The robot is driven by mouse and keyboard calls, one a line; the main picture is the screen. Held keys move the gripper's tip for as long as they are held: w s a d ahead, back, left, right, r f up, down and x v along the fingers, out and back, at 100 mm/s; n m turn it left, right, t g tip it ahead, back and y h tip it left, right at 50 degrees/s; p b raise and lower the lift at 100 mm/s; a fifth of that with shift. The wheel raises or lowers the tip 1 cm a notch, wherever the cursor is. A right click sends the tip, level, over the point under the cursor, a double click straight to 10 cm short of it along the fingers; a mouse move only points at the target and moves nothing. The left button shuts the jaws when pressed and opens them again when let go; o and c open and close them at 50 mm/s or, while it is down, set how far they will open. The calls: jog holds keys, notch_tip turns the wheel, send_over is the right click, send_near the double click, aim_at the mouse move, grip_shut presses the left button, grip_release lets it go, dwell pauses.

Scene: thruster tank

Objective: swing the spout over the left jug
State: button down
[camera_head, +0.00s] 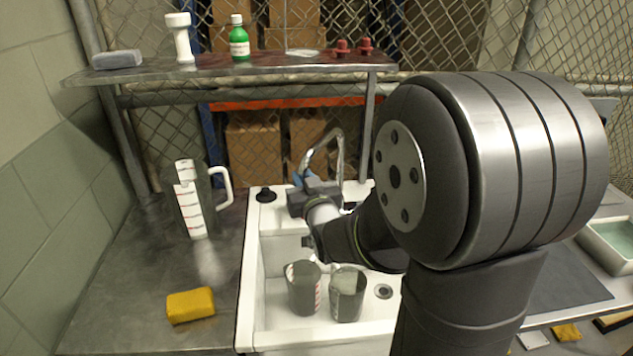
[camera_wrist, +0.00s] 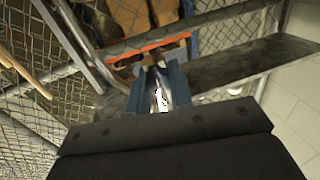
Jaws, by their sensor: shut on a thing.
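The chrome spout (camera_head: 325,146) arches up at the back of the white sink. My gripper (camera_head: 301,179), with blue fingers, is shut on the spout at its left side. In the wrist view, a bright strip of the spout (camera_wrist: 161,99) shows between the two fingers. The left jug (camera_head: 301,293) and the right jug (camera_head: 346,297) stand upright side by side in the basin, both grey and see-through. The left jug has red marks. The spout's base and outlet are partly hidden, so I cannot tell which jug the outlet is over.
A large measuring pitcher (camera_head: 190,203) and a yellow sponge (camera_head: 190,305) are on the counter left of the sink. A black knob (camera_head: 266,194) sits on the sink's back rim. A metal shelf (camera_head: 230,66) with bottles runs above. My arm covers the sink's right side.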

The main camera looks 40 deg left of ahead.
jog(key=shift+s+a, duration=0.1)
jog(key=shift+a, duration=0.35)
jog(key=c, duration=1.3)
grip_release()
jog(key=shift+c, duration=0.2)
jog(key=shift+d, duration=0.1)
jog(key=v, duration=1.7)
jog(key=shift+s, duration=0.1)
jog(key=x, duration=1.7)
